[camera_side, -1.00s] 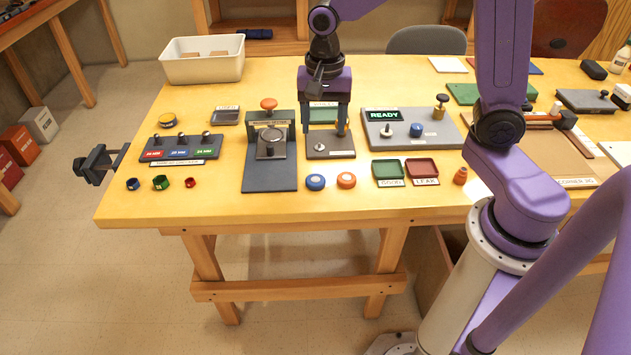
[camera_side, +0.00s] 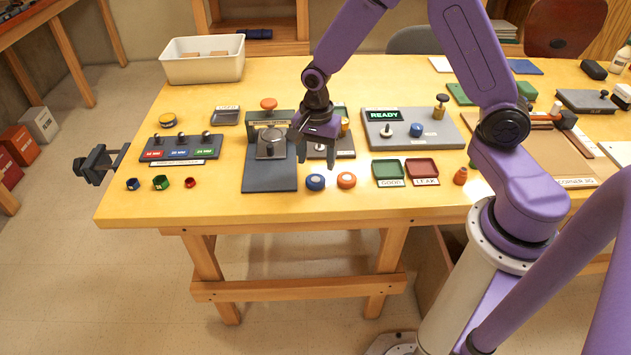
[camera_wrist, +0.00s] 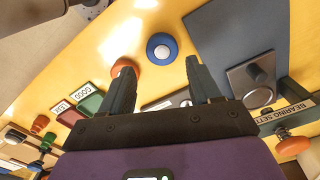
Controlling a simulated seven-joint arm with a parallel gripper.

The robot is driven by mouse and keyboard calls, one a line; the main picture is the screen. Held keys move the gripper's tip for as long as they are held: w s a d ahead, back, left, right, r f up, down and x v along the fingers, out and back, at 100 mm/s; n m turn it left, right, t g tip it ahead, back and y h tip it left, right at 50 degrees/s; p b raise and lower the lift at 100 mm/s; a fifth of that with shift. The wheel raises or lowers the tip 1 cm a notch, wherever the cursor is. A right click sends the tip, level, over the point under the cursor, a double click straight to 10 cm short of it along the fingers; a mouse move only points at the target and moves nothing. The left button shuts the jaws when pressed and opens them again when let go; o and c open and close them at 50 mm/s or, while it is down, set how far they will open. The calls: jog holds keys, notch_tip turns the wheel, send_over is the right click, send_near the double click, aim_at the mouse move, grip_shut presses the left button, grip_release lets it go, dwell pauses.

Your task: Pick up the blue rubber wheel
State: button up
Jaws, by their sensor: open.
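The blue rubber wheel (camera_side: 315,182) lies flat near the table's front edge, beside an orange wheel (camera_side: 346,180). In the wrist view the blue wheel (camera_wrist: 161,47) has a pale hub and shows beyond and between my fingertips, and the orange wheel (camera_wrist: 126,68) sits partly behind the left finger. My gripper (camera_side: 316,156) is open and empty, pointing down above the table, slightly behind the blue wheel in the side view. In the wrist view its two fingers (camera_wrist: 158,68) stand apart. Nothing is between them in contact.
A dark press plate (camera_side: 269,178) stands just left of the wheels. Green and red trays (camera_side: 388,181) (camera_side: 423,182) are to the right. A grey station with a READY display (camera_side: 385,115) stands behind.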

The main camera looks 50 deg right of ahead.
aim_at(315, 179)
jog(key=shift+w+f, duration=0.15)
jog(key=shift+f, duration=3)
jog(key=c, duration=0.8)
